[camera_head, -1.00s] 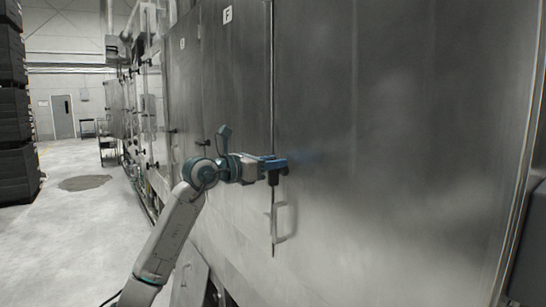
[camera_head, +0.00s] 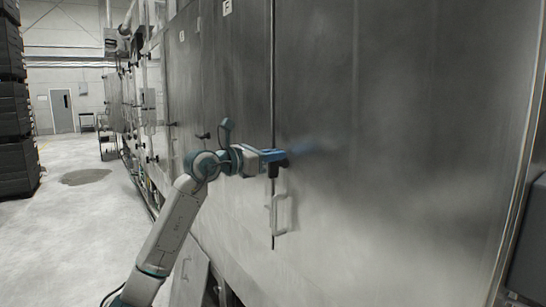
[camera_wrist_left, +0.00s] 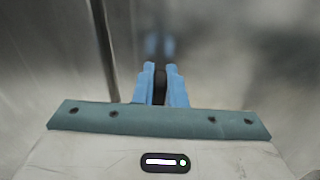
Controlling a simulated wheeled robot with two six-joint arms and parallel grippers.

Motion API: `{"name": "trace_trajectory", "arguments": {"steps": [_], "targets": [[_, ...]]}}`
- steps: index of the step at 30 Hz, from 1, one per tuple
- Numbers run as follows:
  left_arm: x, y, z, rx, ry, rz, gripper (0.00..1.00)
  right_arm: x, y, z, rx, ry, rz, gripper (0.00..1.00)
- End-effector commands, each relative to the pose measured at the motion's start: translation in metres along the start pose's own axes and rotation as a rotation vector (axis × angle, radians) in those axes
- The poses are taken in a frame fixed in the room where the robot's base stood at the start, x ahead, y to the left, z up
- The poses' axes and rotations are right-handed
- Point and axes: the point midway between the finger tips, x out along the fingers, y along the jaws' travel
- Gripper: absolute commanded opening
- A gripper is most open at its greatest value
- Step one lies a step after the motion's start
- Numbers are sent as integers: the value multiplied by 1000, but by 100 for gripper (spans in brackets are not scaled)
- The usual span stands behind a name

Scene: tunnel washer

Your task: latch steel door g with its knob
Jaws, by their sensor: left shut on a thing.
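The large steel door (camera_head: 410,150) fills the right of the head view; no letter shows on the part of it in view. Its black knob (camera_wrist_left: 160,88) is between the blue fingers of my left gripper (camera_wrist_left: 160,84) in the left wrist view. In the head view my left gripper (camera_head: 275,157) is shut on the knob at the door's left edge, and the fingers partly hide it. The door lies close along the seam beside the panel marked F. My right gripper is not in view.
A handle (camera_head: 280,214) sits on the door just below the knob. The panel marked F (camera_head: 235,80) is to the left. Dark stacked crates (camera_head: 15,120) stand at the far left, with clear floor (camera_head: 75,230) between.

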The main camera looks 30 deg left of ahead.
Motion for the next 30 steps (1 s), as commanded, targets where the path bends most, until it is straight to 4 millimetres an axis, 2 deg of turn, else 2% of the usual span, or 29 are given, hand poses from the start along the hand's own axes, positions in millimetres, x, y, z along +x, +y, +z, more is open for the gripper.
{"name": "trace_trajectory", "arguments": {"steps": [8, 30], "targets": [[0, -6, -2, 206, -3, 2, 0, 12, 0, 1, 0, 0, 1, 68], [0, -22, -12, 909, -2, 1, 0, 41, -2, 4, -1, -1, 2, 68]]}}
